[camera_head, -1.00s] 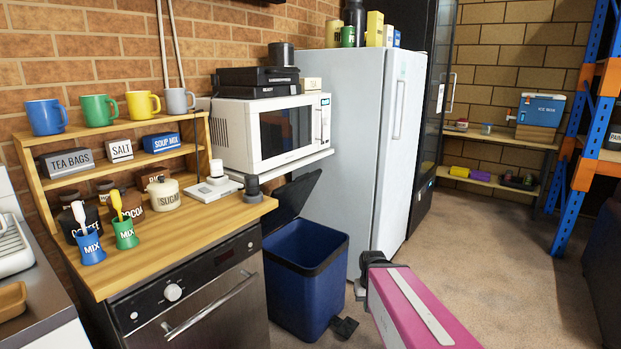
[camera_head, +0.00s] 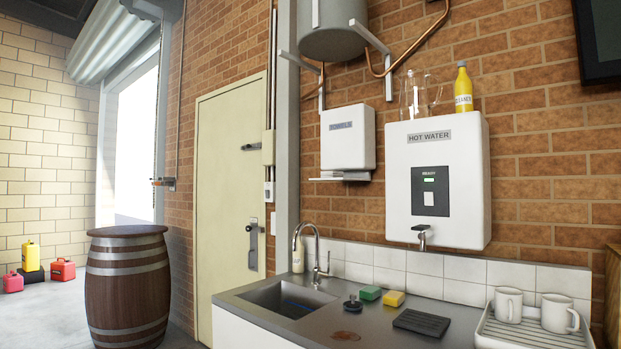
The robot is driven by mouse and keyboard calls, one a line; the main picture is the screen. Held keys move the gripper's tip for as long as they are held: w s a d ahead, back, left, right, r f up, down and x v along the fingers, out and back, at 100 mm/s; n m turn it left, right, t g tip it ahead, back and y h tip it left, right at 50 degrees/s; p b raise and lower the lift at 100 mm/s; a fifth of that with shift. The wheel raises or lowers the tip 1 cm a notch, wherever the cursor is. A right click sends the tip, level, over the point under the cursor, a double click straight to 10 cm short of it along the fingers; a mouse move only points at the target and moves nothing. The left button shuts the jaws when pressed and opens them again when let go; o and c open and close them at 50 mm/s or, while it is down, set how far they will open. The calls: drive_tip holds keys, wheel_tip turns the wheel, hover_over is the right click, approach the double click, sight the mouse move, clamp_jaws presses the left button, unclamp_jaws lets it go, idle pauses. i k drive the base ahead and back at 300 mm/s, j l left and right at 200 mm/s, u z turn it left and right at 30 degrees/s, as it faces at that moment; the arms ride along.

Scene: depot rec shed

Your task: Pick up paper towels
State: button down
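A white towel dispenser (camera_head: 348,138) with a label that reads like "TOWELS" is fixed to the brick wall, left of the hot water unit. Paper towels (camera_head: 345,176) appear as a thin, pale stack at its lower edge, and I cannot make out single sheets. My gripper is out of view, so its state does not show.
Below is a steel counter (camera_head: 375,340) with a sink (camera_head: 285,298), a tap (camera_head: 318,255), sponges (camera_head: 382,296) and a drying rack (camera_head: 520,335) with mugs. The hot water unit (camera_head: 437,180) hangs on the right. A wooden barrel (camera_head: 127,290) stands left, before a door (camera_head: 228,200).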

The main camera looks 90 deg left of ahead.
sight(332, 173)
drive_tip(key=u, duration=3.2)
